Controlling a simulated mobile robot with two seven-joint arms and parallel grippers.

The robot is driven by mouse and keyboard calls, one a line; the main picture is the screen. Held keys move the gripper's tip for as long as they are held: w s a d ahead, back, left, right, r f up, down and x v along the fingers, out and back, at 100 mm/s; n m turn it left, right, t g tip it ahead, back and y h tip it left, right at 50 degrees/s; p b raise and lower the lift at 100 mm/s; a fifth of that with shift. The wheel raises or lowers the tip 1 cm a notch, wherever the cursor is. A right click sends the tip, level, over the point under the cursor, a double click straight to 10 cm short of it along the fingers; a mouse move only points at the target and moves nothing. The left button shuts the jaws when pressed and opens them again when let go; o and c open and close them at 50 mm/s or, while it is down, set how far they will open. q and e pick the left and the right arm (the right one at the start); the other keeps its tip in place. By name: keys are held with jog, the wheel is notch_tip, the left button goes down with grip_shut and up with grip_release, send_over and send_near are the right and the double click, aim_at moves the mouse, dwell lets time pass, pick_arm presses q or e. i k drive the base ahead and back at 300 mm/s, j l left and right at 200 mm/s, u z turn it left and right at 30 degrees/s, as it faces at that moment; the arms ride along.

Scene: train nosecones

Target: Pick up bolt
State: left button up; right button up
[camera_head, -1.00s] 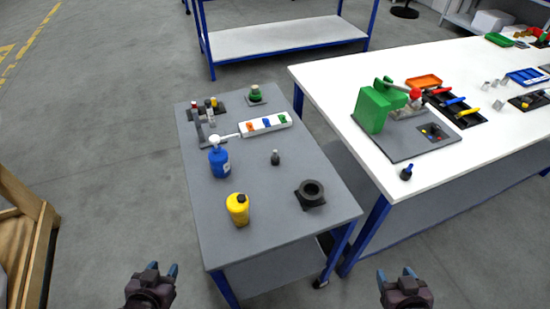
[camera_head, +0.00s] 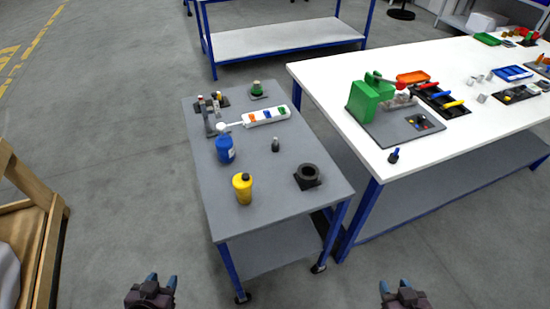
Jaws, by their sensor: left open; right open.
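No part is clearly recognisable as a bolt at this size. A small dark upright piece (camera_head: 275,145) stands in the middle of the grey cart. A small black and blue piece (camera_head: 394,156) stands at the near edge of the white table. I cannot tell whether either is the bolt. My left gripper (camera_head: 160,278) is open and empty at the bottom left, over the floor. My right gripper (camera_head: 400,287) is open and empty at the bottom right, also over the floor. Both are well apart from the cart and table.
The grey cart (camera_head: 285,207) carries a yellow bottle (camera_head: 243,189), a blue bottle (camera_head: 225,149), a black ring part (camera_head: 307,176) and a white tray (camera_head: 266,117). The white table (camera_head: 340,75) holds a green machine (camera_head: 364,101). A wooden crate (camera_head: 40,235) stands left. Floor between is clear.

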aim_at(275, 146)
jog(key=k+z, duration=0.1)
jog(key=k, duration=0.75)
jog(key=z, duration=1.25)
jog(key=j+z, duration=0.15)
jog(key=j, duration=1.45)
jog(key=i+j, duration=0.15)
jog(key=j, duration=1.5)
jog(key=l, duration=0.1)
jog(key=i, duration=0.05)
